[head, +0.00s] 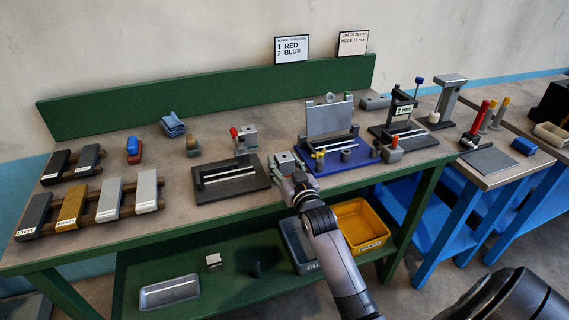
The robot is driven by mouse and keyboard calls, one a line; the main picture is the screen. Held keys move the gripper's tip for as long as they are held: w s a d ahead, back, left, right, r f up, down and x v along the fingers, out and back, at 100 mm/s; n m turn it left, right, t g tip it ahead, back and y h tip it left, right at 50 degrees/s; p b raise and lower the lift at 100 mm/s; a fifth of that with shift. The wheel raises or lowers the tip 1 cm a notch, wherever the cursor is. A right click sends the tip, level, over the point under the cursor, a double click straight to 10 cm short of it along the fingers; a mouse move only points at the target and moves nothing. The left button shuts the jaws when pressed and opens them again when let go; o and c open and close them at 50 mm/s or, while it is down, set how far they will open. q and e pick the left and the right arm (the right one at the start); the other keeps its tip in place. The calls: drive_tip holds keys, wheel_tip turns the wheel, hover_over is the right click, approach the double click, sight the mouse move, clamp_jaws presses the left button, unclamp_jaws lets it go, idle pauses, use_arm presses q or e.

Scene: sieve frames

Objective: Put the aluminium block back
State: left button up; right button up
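Two pale silver blocks, which look like aluminium, lie on the front rack (90,222) at the left, one left (108,199) and one right (147,191). A dark steel block (35,216) and a brass block (72,204) lie beside them. A small silver cube (213,260) sits on the green lower shelf. My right gripper (289,172) is at the bench's front edge, left of the blue fixture. A pale grey blocky shape shows at its tip; I cannot tell whether it is held or behind. My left gripper is out of view.
A black plate fixture (228,187) and the blue fixture (318,167) stand on the bench. A silver tray (170,291) lies on the lower shelf, and yellow (362,240) and grey bins stand below my arm. Open bench top lies between rack and black fixture.

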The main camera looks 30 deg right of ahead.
drive_tip(key=shift+o, duration=0.8)
